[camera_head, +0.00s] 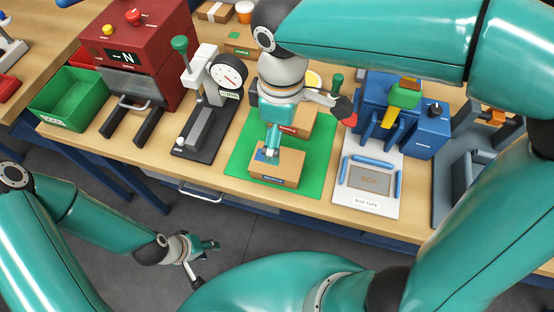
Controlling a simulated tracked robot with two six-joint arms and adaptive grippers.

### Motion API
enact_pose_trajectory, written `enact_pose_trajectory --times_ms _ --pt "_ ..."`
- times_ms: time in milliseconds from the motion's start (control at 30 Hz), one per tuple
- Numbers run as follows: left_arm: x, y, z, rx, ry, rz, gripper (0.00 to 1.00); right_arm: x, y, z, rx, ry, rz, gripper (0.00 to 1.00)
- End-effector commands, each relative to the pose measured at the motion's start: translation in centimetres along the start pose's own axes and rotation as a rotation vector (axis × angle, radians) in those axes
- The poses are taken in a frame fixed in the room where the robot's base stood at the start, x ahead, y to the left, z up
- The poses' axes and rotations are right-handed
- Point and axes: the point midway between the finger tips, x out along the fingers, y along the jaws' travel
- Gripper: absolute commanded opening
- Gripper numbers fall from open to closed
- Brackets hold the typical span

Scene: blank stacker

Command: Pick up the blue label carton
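The blue label carton (285,173) is a brown box at the front of a green mat (316,178), with a blue label on its front and a blue patch on top. My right gripper (308,130) hangs over the mat from above. One finger reaches down over the carton's top; the other seems spread to the right. It looks open, and I cannot tell whether it touches the carton. My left gripper (207,264) is open and empty, low in front of the bench and well away from the carton.
A red label carton (299,120) stands right behind, partly hidden by my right gripper. A dial press (200,135) is left of the mat, a white box tape board (366,203) right, with a blue machine (428,135) behind it. A green bin (70,98) stands far left.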

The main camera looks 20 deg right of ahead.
Motion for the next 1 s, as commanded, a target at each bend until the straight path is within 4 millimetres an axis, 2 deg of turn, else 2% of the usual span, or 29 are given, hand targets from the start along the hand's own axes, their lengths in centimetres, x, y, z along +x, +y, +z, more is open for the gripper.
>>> enact_pose_trajectory --times_ms 100,300,633,833,1000 --pt "0.1 -0.1 0.0 0.000 0.000 0.000 0.40 2.9 0.0 0.1 0.001 -0.006 -0.003 1.00" --pt "0.2 -0.1 -0.1 0.000 0.001 0.000 0.40 6.5 0.0 -0.1 -0.002 -0.004 -0.002 1.00" --pt "0.0 0.0 -0.1 0.000 0.001 0.000 0.40 8.8 0.1 -0.4 -0.005 -0.002 -0.002 1.00" --pt "-0.3 0.1 -0.1 0.000 0.001 0.000 0.40 11.7 0.3 -0.8 -0.006 -0.004 -0.003 1.00" --pt "-0.3 0.1 -0.1 0.000 0.001 0.000 0.40 13.0 0.3 -0.9 -0.008 0.000 -0.002 1.00"
